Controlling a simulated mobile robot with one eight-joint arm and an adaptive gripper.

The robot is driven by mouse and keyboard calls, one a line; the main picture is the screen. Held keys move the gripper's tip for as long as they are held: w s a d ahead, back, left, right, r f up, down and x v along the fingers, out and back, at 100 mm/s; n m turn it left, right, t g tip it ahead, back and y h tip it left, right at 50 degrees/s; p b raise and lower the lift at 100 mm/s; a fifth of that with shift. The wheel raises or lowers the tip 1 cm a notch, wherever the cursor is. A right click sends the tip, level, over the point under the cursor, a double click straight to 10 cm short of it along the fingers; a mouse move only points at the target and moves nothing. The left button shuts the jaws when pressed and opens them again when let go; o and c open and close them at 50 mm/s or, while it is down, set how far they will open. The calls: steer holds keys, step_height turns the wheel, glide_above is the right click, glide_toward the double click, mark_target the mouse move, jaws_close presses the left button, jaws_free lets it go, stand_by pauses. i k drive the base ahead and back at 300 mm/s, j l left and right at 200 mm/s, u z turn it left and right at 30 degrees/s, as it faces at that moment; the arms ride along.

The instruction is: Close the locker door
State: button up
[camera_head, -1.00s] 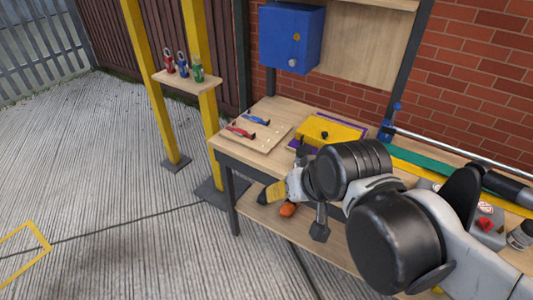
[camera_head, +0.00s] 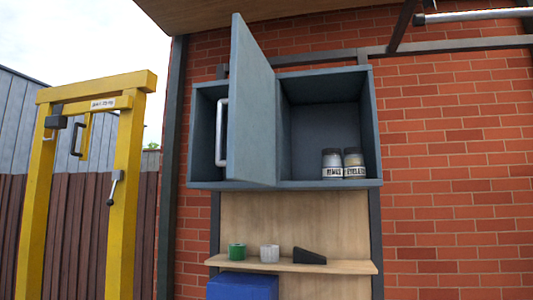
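A grey-blue wall locker (camera_head: 371,130) hangs on the brick wall in the upper middle of the head view. Its door (camera_head: 250,110) stands open, swung out toward me near the middle of the locker. A light vertical handle (camera_head: 222,132) is on the door's left side. Two labelled jars (camera_head: 332,163) (camera_head: 354,163) stand inside the right part of the locker. My gripper is not in view now.
A wooden shelf (camera_head: 345,266) below holds a green cup (camera_head: 237,252), a white cup (camera_head: 269,253) and a dark wedge (camera_head: 308,256). The blue box (camera_head: 243,287) is below it. A yellow frame (camera_head: 122,200) stands at left. A metal bar (camera_head: 475,15) crosses the upper right.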

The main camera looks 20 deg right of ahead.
mark_target(251, 152)
steer(key=i+j+z, duration=0.2)
steer(key=j+z, duration=0.15)
steer(key=i+j+z, duration=0.1)
steer(key=j+z, duration=0.3)
steer(key=j, duration=0.2)
steer(key=j+z, duration=0.35)
steer(key=j, duration=0.2)
steer(key=i, duration=0.05)
